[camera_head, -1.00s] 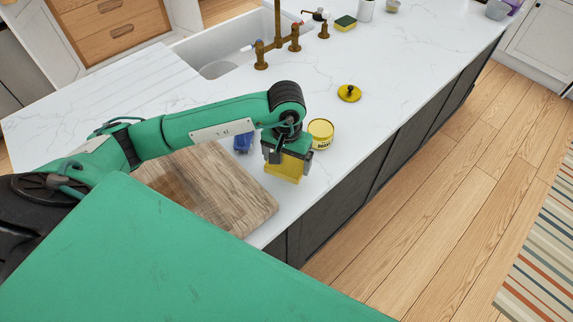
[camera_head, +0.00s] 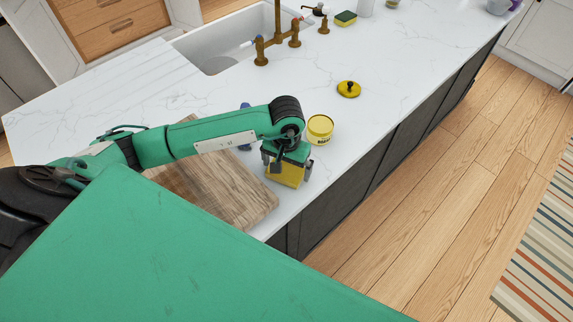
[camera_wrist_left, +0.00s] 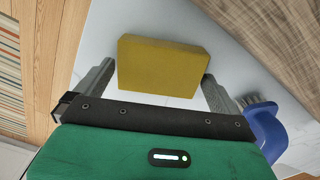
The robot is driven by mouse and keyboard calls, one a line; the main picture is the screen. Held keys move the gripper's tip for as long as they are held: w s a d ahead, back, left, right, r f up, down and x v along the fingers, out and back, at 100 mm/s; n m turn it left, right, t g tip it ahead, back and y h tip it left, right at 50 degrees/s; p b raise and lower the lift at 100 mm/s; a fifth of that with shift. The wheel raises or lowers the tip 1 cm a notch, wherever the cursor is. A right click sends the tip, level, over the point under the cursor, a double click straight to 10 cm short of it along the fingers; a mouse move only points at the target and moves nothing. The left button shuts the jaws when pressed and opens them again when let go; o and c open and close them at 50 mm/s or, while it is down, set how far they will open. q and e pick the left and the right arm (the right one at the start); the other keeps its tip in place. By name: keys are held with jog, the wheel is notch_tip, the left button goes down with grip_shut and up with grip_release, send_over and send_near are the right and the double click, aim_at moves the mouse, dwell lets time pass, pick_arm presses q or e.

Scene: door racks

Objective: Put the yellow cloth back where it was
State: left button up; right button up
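The yellow cloth (camera_head: 287,174) looks like a folded, flat block. It is between the two fingers of my left gripper (camera_head: 287,167), beside the right edge of the wooden board. In the left wrist view the cloth (camera_wrist_left: 162,66) spans nearly the whole gap between the fingers (camera_wrist_left: 155,85). The gripper seems shut on it, over the white counter (camera_head: 385,70). I cannot tell whether the cloth touches the counter. My right gripper is not in view.
A blue brush (camera_wrist_left: 268,130) lies close to one finger. The wooden board (camera_head: 225,180) is to the left. The counter's front edge is close on the right.

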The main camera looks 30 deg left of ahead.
aim_at(286, 169)
pick_arm(q)
jog(key=shift+r, duration=0.1)
jog(key=shift+r+p, duration=0.15)
jog(key=shift+p, duration=0.2)
notch_tip(286, 169, up, 12)
jog(key=b, duration=0.4)
jog(key=shift+b, duration=0.4)
